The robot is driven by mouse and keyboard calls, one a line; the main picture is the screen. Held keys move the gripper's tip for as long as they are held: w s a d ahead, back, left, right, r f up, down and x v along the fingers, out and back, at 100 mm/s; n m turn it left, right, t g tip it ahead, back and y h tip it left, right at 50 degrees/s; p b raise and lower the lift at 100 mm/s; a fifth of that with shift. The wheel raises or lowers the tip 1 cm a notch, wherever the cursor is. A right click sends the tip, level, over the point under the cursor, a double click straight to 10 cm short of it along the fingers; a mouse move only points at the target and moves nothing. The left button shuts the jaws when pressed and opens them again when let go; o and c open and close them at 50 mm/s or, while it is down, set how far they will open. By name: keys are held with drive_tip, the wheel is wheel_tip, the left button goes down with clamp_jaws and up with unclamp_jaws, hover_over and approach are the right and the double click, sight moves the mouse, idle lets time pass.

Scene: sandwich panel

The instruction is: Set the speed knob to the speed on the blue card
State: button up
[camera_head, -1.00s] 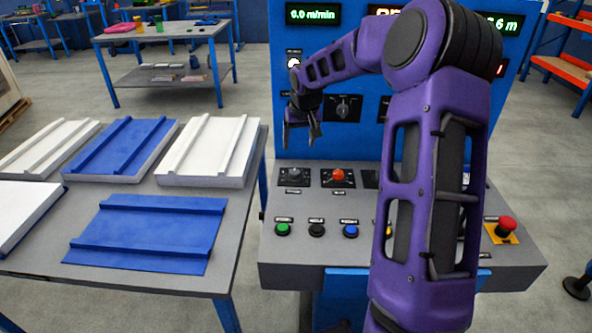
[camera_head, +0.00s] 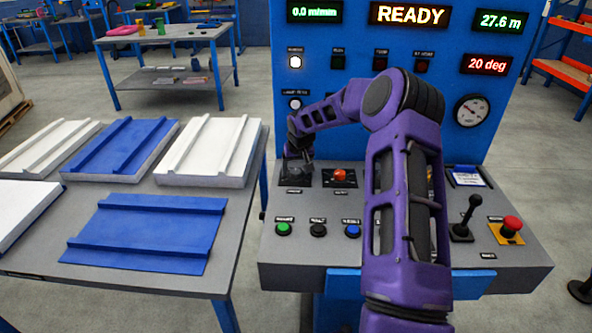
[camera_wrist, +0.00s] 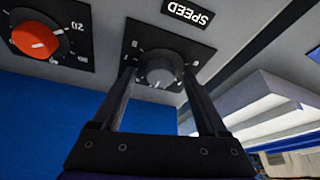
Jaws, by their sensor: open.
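The grey speed knob (camera_wrist: 160,72) sits on a black dial plate under a SPEED label (camera_wrist: 188,12), which appears upside down in the wrist view. My gripper (camera_wrist: 158,76) is open, with one finger on each side of the knob; I cannot tell whether they touch it. The speed display (camera_head: 314,12) reads 0.0 m/min.
A red-orange knob (camera_head: 340,175) is close beside the speed knob. Green (camera_head: 283,229), black and blue buttons line the console front. A black lever (camera_head: 467,217) and red emergency button (camera_head: 512,223) stand at right. A table with panels (camera_head: 240,215) is at left.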

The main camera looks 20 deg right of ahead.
clamp_jaws()
idle(0.3)
drive_tip(key=shift+r+p, duration=0.1)
drive_tip(key=shift+p, duration=0.2)
drive_tip(key=n+y+p, duration=0.1)
drive_tip(key=n+p, duration=0.1)
drive_tip(key=shift+d+r+n+p, duration=0.1)
drive_tip(key=shift+n+p, duration=0.2)
drive_tip(key=n+y+p, duration=0.1)
drive_tip(key=n, duration=0.1)
drive_tip(key=shift+n+p, duration=0.3)
drive_tip(key=shift+n, duration=0.1)
drive_tip(key=n, duration=0.1)
drive_tip(key=n+y, duration=0.1)
drive_tip(key=shift+w+d+f+n+g, duration=0.1)
drive_tip(key=shift+f+n+g, duration=0.1)
drive_tip(key=shift+n+g, duration=0.15)
drive_tip(key=shift+n+g+y+b, duration=0.45)
drive_tip(key=shift+n+g+y, duration=0.15)
drive_tip(key=shift+n, duration=1.25)
